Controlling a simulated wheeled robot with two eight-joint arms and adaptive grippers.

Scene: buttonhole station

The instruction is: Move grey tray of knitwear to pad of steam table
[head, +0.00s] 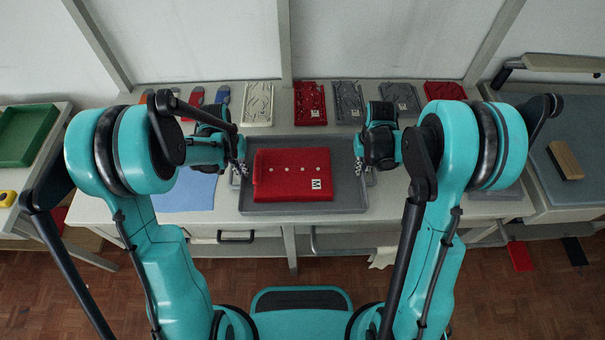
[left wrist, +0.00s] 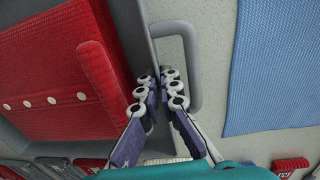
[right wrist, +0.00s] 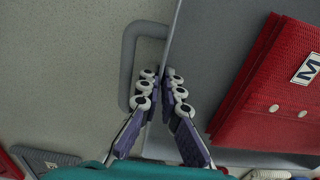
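The grey tray (head: 350,208) is on the middle bench, with folded red knitwear (head: 290,180) in it bearing white buttons and an M label. My left gripper (head: 241,170) is at the tray's left side. In the left wrist view my left gripper (left wrist: 163,76) is closed with the tray wall between its fingertips, beside the handle (left wrist: 188,70). My right gripper (head: 361,168) is at the right side. In the right wrist view my right gripper (right wrist: 160,76) pinches the right wall by its handle (right wrist: 130,65). The steam table's blue-grey pad (head: 545,185) is at far right, partly hidden by my right arm.
A wooden block (head: 565,160) lies on the pad, with a padded board (head: 562,63) behind it. A blue cloth (head: 187,193) lies left of the tray. A green tray (head: 25,135) stands far left.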

